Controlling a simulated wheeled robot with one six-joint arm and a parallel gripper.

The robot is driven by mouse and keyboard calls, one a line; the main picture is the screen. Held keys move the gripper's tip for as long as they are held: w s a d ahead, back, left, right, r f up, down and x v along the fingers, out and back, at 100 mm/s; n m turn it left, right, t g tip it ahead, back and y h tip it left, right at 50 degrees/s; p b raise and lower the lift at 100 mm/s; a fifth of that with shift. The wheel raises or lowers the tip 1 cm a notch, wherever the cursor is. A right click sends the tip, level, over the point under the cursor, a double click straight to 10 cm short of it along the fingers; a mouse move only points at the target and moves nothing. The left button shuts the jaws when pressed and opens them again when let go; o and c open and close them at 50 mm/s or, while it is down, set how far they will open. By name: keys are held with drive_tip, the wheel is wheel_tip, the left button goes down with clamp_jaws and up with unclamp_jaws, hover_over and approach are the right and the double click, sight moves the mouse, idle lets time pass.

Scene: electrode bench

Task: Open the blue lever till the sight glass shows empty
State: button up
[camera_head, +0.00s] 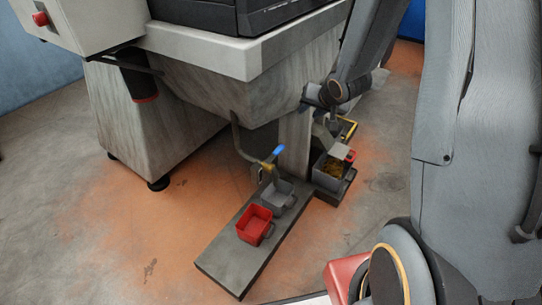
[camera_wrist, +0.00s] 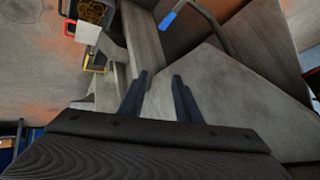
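The blue lever (camera_head: 278,151) sits on a brass valve (camera_head: 265,165) at the end of a bent pipe under the hopper. In the wrist view the blue lever (camera_wrist: 168,20) is at the top, beyond my fingertips and apart from them. My gripper (camera_wrist: 161,77) is open, with nothing between its fingers. In the head view its wrist is beside the hopper, above and right of the lever; the fingers are not clear there. A grey container (camera_head: 283,206) stands below the valve. I cannot make out a sight glass in either view.
A red container (camera_head: 254,224) stands in front of the grey one on a dark grey plate (camera_head: 222,262). A grey bin (camera_head: 323,178) with yellowish contents stands right of the hopper's post (camera_head: 295,143). The sloping hopper (camera_head: 225,92) overhangs the lever. Floor at left is clear.

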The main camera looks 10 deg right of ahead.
drive_tip(key=w+a+f+m+t+y+b, duration=0.1)
drive_tip(key=w+f+y+b, duration=0.1)
drive_tip(key=w+f+b, duration=0.4)
drive_tip(key=w+f+m+t+y+b, duration=0.15)
drive_tip(key=f+b, duration=0.25)
drive_tip(key=f, duration=0.4)
drive_tip(key=m+t+y+b, duration=0.2)
drive_tip(key=y+b, duration=0.5)
drive_tip(key=b, duration=0.3)
approach(281, 151)
drive_tip(key=w+a+r, duration=0.1)
drive_tip(key=w+a, duration=0.3)
drive_tip(key=shift+s+a+f+y+b, duration=0.1)
drive_tip(key=shift+s+f+y+b, duration=0.15)
drive_tip(key=shift+f+b, duration=0.25)
drive_tip(key=shift+s+a+f+y+b, duration=0.15)
drive_tip(key=shift+f+y+b, duration=0.15)
drive_tip(key=shift+f+b, duration=0.15)
drive_tip(key=shift+w+r, duration=0.1)
drive_tip(key=shift+w, duration=0.05)
drive_tip(key=shift+w+d+f, duration=0.1)
drive_tip(key=shift+w, duration=0.45)
drive_tip(key=shift+w+f, duration=0.15)
drive_tip(key=shift+w, duration=0.4)
drive_tip(key=b+x, duration=0.4)
drive_tip(key=x, duration=0.4)
drive_tip(key=shift+r, duration=0.1)
